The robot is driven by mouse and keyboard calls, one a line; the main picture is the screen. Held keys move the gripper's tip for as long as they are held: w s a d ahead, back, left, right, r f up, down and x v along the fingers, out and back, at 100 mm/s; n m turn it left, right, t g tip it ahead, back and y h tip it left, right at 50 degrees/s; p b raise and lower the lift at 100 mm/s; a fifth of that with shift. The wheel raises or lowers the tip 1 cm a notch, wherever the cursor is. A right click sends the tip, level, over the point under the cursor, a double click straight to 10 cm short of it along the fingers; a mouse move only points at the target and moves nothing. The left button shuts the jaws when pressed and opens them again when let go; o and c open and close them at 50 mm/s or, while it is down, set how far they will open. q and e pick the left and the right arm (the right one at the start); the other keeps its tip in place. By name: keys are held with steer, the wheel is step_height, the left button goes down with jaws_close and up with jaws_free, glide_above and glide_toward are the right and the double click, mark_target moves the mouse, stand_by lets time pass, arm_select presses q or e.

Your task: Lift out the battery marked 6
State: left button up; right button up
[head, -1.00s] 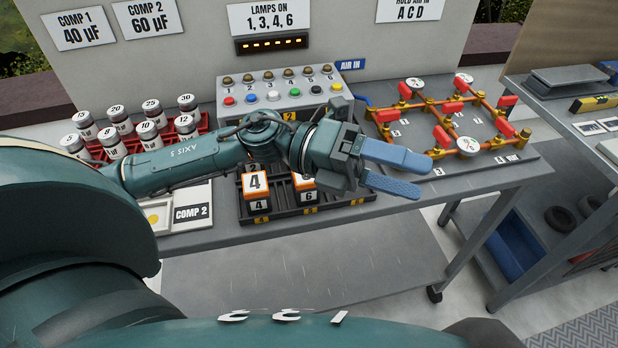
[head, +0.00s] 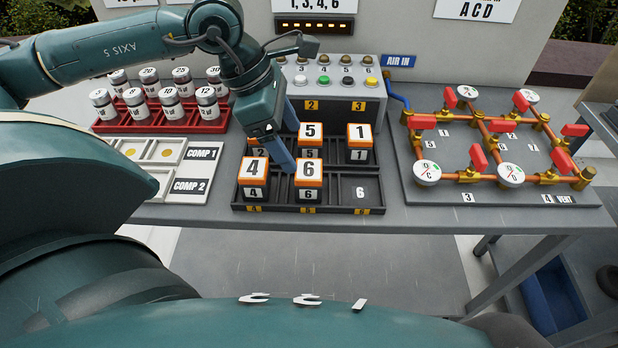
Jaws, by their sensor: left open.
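The battery marked 6 (head: 309,180), dark with an orange-rimmed white top, stands upright in the front middle compartment of the black tray (head: 320,209). Battery 4 (head: 253,177) stands to its left, battery 5 (head: 310,140) behind it and battery 1 (head: 360,143) at the back right. The front right compartment, labelled 6, is empty. My left gripper (head: 289,150) is open and points down over the tray, its blue fingers just left of batteries 5 and 6. It hides much of the back left compartment. My right gripper is out of view.
A lamp and button box (head: 340,92) stands behind the tray. A red rack (head: 150,126) of capacitors is at the left, with white COMP trays (head: 180,184) before it. A copper pipe panel (head: 500,191) with red valves fills the right. The front table strip is clear.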

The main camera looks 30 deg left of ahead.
mark_target(308, 168)
arm_select(q)
steer(key=x, duration=0.2)
steer(key=shift+d+f, duration=0.2)
steer(key=shift+f, duration=0.15)
steer(key=x, duration=0.4)
steer(key=shift+d+f+p, duration=0.1)
steer(key=shift+d+p, duration=0.2)
steer(key=shift+w+d+f, duration=0.1)
steer(key=shift+f, duration=0.3)
steer(key=c, duration=1.3)
